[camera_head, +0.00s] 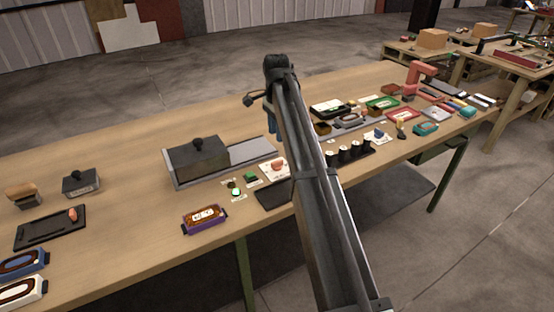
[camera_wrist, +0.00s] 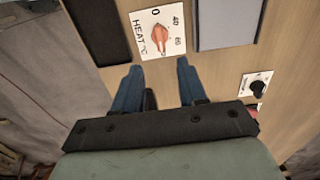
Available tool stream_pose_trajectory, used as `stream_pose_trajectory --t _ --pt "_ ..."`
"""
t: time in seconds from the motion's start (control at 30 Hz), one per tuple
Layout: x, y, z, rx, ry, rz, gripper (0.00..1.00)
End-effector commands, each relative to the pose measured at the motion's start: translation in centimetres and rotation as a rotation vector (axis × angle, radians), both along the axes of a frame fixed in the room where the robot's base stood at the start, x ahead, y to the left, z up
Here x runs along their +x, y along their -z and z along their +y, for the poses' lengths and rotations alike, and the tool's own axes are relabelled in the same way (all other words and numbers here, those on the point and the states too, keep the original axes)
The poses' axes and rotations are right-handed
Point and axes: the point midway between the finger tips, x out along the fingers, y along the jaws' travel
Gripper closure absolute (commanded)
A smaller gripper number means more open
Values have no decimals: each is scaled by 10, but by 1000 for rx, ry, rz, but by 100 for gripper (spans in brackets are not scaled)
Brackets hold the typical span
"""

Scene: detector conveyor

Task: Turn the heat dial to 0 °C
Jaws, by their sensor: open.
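The heat dial (camera_wrist: 159,37) is an orange-red knob on a white plate marked HEAT °C, with 0, 40 and 60 printed around it. In the wrist view it lies at the top, just beyond my fingertips. Which mark it points to is hard to tell. In the head view the dial (camera_head: 278,166) shows on the table, just left of my arm. My gripper (camera_wrist: 158,66) has two blue fingers, apart and empty, with bare wood between them. They do not touch the dial. In the head view my gripper is mostly hidden behind my arm.
A dark panel (camera_wrist: 98,30) and a grey panel (camera_wrist: 228,22) flank the dial plate. A black knob on a white plate (camera_wrist: 257,86) sits at right.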

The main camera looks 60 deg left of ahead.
Motion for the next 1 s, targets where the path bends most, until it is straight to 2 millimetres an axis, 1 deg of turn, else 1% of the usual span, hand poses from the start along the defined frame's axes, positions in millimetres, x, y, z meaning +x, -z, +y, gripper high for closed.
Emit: stream_pose_trajectory --t 0.03,0.4,0.6,0.8,1.0 --pt "0 10 -2 -2 0 1 58" --pt "0 74 -1 -2 -1 1 58" --pt "0 101 -1 -1 -1 1 58" --pt "1 115 -1 0 -1 1 58" --pt "1 119 0 0 -1 0 58"
